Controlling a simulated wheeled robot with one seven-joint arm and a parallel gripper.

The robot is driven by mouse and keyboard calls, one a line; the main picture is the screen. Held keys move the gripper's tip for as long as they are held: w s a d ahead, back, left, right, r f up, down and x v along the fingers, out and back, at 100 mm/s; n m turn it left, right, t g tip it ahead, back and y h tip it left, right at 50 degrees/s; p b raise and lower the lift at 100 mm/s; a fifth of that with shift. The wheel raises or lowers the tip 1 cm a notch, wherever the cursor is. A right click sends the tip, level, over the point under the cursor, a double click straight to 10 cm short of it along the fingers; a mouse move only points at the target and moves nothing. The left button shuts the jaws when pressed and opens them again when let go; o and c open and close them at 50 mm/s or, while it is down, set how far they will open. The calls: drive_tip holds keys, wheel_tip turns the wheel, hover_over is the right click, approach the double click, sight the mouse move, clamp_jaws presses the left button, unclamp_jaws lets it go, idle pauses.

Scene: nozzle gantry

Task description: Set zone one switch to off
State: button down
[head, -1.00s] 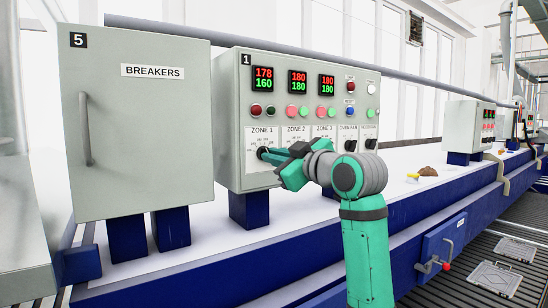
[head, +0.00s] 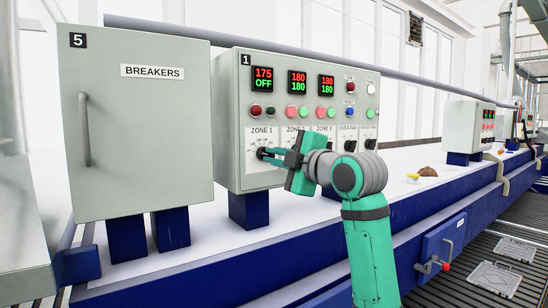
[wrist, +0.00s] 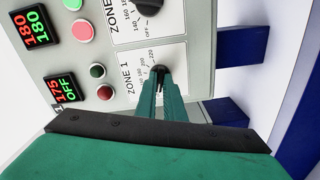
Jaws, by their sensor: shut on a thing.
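The zone one switch (head: 261,153) is a small black rotary knob on the ZONE 1 plate, low on the left of control box 1. My gripper (head: 267,152) reaches it from the right and is shut on it. In the wrist view the green fingers (wrist: 159,82) close on the knob (wrist: 158,70), and they hide most of it and part of its dial. The zone one display (head: 263,78) reads 175 in red over OFF in green.
The zone two display (head: 298,82) and the one beside it both read 180 over 180. Coloured buttons (head: 256,110) sit above the dials. The zone two knob (wrist: 149,4) is close beside my gripper. A grey BREAKERS cabinet (head: 140,150) stands to the left.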

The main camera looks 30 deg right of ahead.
drive_tip(key=shift+f+n, duration=0.1)
drive_tip(key=shift+n, duration=0.2)
drive_tip(key=c, duration=1.9)
unclamp_jaws()
drive_tip(key=shift+o, duration=0.2)
drive_tip(key=s, duration=1.1)
